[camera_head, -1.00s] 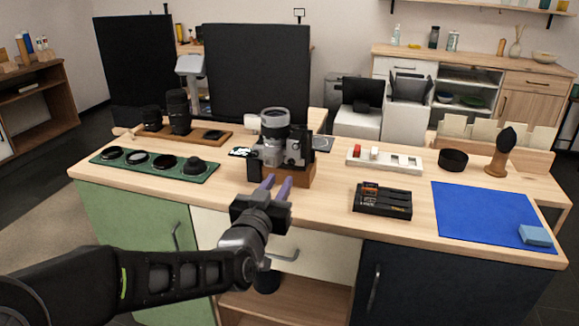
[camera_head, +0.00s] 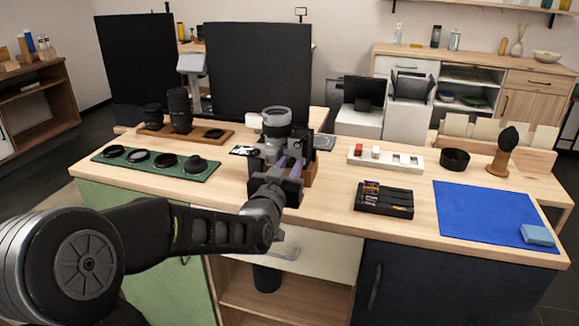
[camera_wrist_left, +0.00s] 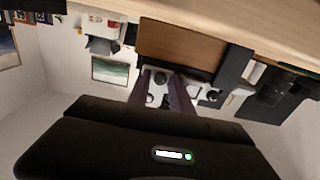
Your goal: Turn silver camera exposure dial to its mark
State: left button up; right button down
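The silver camera (camera_head: 270,151) sits on a wooden block (camera_head: 309,174) near the middle of the table, its large lens pointing up. My left gripper (camera_head: 288,164) is at the camera's near side, its two purple fingers apart. In the left wrist view the fingers (camera_wrist_left: 162,92) reach to the silver camera face (camera_wrist_left: 162,78), with small round dials showing between and beside them. I cannot tell whether the fingers touch a dial. The gripper hides part of the camera's near side in the head view. No exposure mark is readable. My right gripper is not in view.
A green mat (camera_head: 157,166) with several round filters lies left. A lens tray (camera_head: 222,139) is behind it. A black battery holder (camera_head: 384,201), white tray (camera_head: 411,160), black ring (camera_head: 454,160), brush (camera_head: 502,152) and blue cloth (camera_head: 486,215) are right. The table's front edge is beneath my arm.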

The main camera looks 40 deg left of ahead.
pick_arm(q)
jog(key=shift+c, duration=0.3)
grip_shut()
jog(key=shift+m, duration=0.5)
jog(key=shift+f+m+b, duration=0.1)
jog(key=shift+m+b, duration=0.35)
jog(key=shift+m, duration=0.15)
jog(key=m, duration=0.3)
jog(key=shift+b, duration=0.4)
jog(key=m, duration=0.5)
jog(key=shift+m+b, duration=0.35)
jog(key=shift+m, duration=0.05)
jog(key=m, duration=0.4)
jog(key=shift+m, duration=0.4)
